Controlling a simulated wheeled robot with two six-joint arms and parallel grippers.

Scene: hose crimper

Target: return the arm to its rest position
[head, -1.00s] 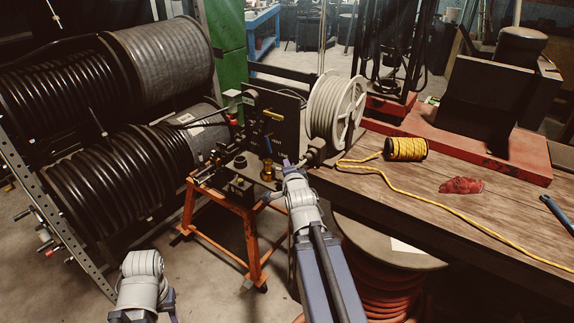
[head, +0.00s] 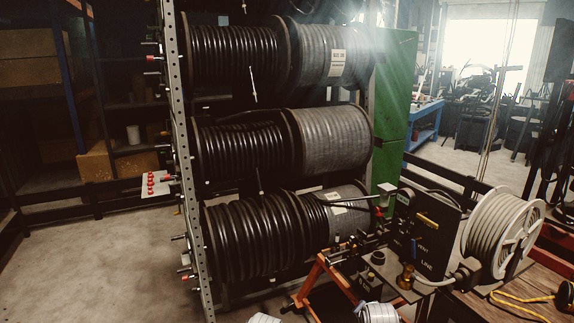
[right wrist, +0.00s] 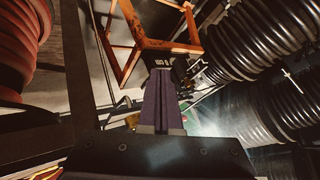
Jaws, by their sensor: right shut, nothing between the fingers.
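My right gripper (right wrist: 162,72) shows in the right wrist view, with its two purple-grey fingers pressed together and nothing between them. Its tips point toward the orange stand (right wrist: 128,68). I cannot tell from this view whether they touch anything. In the head view the hose crimper (head: 436,240) sits on its orange stand (head: 308,284) at the lower right. Only pale grey parts of my two arms show at the bottom edge there. My left gripper is out of view.
A rack of black hose reels (head: 235,148) stands left of the crimper. A white hose reel (head: 500,235) and a wooden bench (head: 520,300) with yellow cord are at the right. An orange hose coil (right wrist: 20,45) is left in the right wrist view. Floor at left is clear.

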